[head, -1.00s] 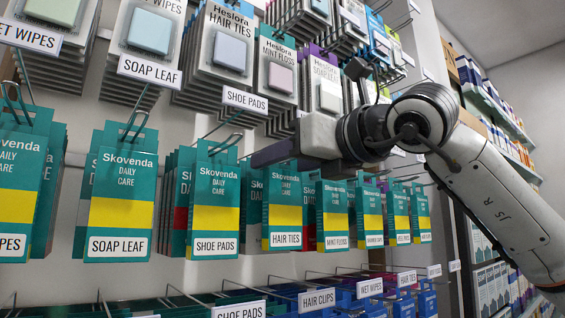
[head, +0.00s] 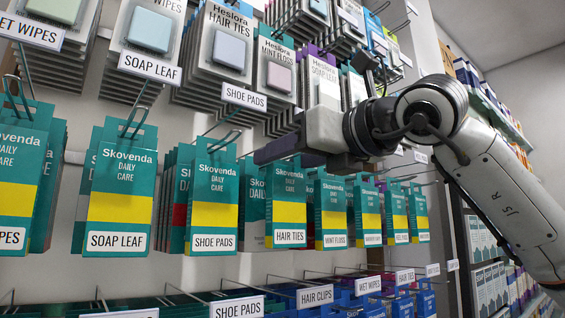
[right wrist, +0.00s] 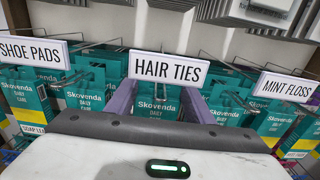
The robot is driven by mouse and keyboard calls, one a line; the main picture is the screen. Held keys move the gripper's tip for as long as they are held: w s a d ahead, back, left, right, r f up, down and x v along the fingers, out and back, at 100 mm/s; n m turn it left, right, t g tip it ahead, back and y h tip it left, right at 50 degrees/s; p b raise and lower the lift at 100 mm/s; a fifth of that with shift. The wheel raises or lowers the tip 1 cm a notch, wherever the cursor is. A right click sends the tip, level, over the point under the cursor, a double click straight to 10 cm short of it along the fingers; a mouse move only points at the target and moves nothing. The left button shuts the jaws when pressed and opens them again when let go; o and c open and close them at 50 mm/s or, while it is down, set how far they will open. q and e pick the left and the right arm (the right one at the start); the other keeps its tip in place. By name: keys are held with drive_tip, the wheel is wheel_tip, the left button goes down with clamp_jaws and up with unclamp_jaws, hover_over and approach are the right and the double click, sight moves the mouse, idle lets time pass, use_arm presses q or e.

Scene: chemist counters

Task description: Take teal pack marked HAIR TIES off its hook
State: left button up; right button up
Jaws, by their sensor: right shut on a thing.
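The teal and yellow pack marked HAIR TIES (head: 289,208) is upright in the middle row of hanging packs in the head view. In the right wrist view the teal pack (right wrist: 157,97) shows between two purple fingers, below a white HAIR TIES sign (right wrist: 170,67). My right gripper (head: 272,151) is shut on the upper part of this pack. The gripper hides the pack's top edge and its hook, so I cannot tell whether it is still on the hook. My left gripper is not in view.
SHOE PADS packs (head: 212,200) hang close on the left, and MINT FLOSS packs (head: 331,212) close on the right. Carded packs (head: 228,50) hang above. Hooks with white signs (head: 315,296) stick out below. Open room lies in front of the rack.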

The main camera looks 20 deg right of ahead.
drive_tip(key=shift+b+v, duration=1.3)
drive_tip(key=shift+v, duration=2.05)
drive_tip(key=shift+s+d, duration=0.15)
drive_tip(key=shift+s, duration=0.35)
drive_tip(key=b+v, duration=0.1)
drive_tip(key=v, duration=0.5)
